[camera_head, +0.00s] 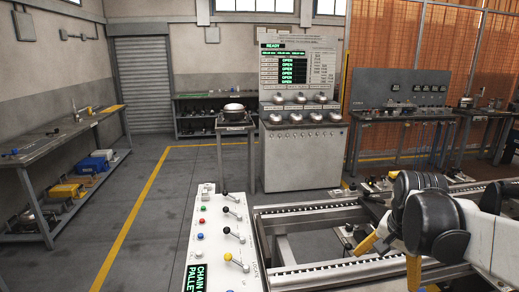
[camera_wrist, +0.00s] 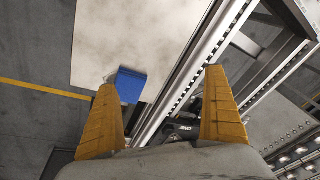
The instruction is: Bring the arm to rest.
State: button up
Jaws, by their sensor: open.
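My gripper (camera_head: 390,258) shows at the lower right of the head view, at the end of my black and white arm, with its yellow fingers apart. It is over the right part of the conveyor frame (camera_head: 310,209). In the wrist view both yellow fingers (camera_wrist: 160,95) are spread wide with nothing held between them. Below them the wrist view shows a conveyor rail (camera_wrist: 195,80), a blue block-like thing (camera_wrist: 130,84) by the left fingertip and a pale flat panel (camera_wrist: 140,35).
A control panel (camera_head: 213,240) with levers and buttons stands at the front centre. A cabinet with a READY display (camera_head: 300,70) stands behind. A workbench (camera_head: 60,137) runs along the left wall, and another bench (camera_head: 400,116) stands at the right. The floor left of the panel is clear.

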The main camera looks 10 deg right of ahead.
jog(key=s+a+n+t, duration=0.1)
jog(key=s+a+n, duration=0.1)
jog(key=a, duration=0.4)
jog(key=s+a+n+t, duration=0.2)
jog(key=s+a+n, duration=0.1)
jog(key=a+n, duration=0.2)
jog(key=s+a+n+t+y, duration=0.1)
jog(key=s+a+n, duration=0.2)
jog(key=a, duration=0.4)
jog(key=shift+n+t, duration=0.3)
jog(key=shift+n, duration=0.1)
